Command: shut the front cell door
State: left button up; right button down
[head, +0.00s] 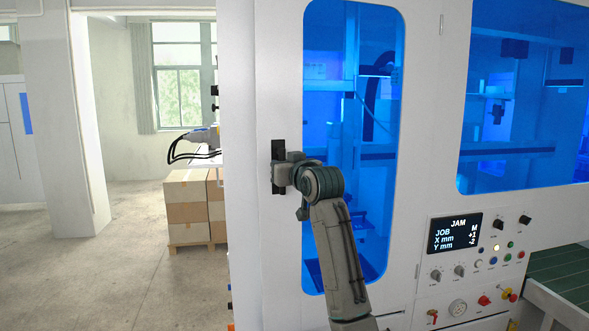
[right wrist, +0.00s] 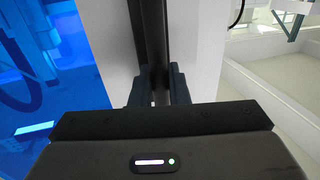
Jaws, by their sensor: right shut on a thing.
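The front cell door (head: 286,80) is a tall white panel with a long rounded blue window, in the middle of the head view. Its black upright handle (head: 278,148) is near its left edge. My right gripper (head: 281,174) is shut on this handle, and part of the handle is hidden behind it. In the right wrist view the dark handle (right wrist: 152,40) runs down between the two fingers of my right gripper (right wrist: 158,88). I cannot tell whether the door sits flush in its frame. My left gripper is not in view.
A control panel with a screen reading JAM (head: 459,233) and several buttons is right of the door. A second blue window (head: 525,100) is above it. A green conveyor (head: 560,272) is at the far right. Stacked cartons (head: 187,205) stand at left, with open floor before them.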

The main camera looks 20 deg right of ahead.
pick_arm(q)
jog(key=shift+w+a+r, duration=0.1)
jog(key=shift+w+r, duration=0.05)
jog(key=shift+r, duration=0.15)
pick_arm(e)
jog(key=w, duration=0.1)
jog(key=w+m+h, duration=0.1)
jog(key=w, duration=0.1)
jog(key=w+r+h, duration=0.1)
jog(key=shift+w+d, duration=0.1)
jog(key=shift+w, duration=0.4)
jog(key=c, duration=1.8)
grip_release()
jog(key=shift+o, duration=0.4)
jog(key=shift+w+f, duration=0.45)
jog(key=shift+w, duration=0.15)
jog(key=b, duration=0.6)
send_near(277, 157)
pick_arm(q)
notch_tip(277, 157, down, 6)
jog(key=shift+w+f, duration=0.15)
pick_arm(e)
jog(key=shift+w+f, duration=0.3)
jog(key=shift+f, duration=0.15)
